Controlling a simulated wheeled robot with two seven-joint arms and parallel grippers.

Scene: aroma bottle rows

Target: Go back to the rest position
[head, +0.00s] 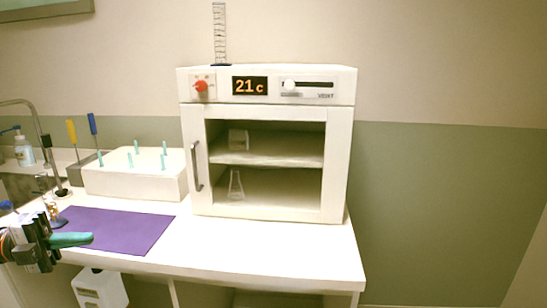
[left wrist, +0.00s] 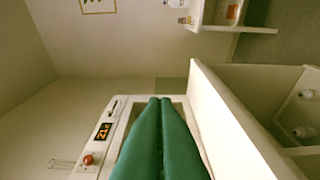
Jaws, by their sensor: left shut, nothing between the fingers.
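My left gripper (head: 88,239) is at the lower left of the head view, over the front left of the white bench (head: 270,255), by the front edge of the purple mat (head: 125,228). Its green fingers are shut together with nothing between them. They also fill the lower middle of the left wrist view (left wrist: 166,100). A small bottle with amber contents (head: 53,211) shows just behind the gripper, partly hidden by it; I cannot tell its exact footing. My right gripper is not in view.
A white oven (head: 338,160) reading 21 C stands on the bench, with a flask (head: 236,185) inside. A white block with green pegs (head: 130,180) stands left of it. The bench front is clear.

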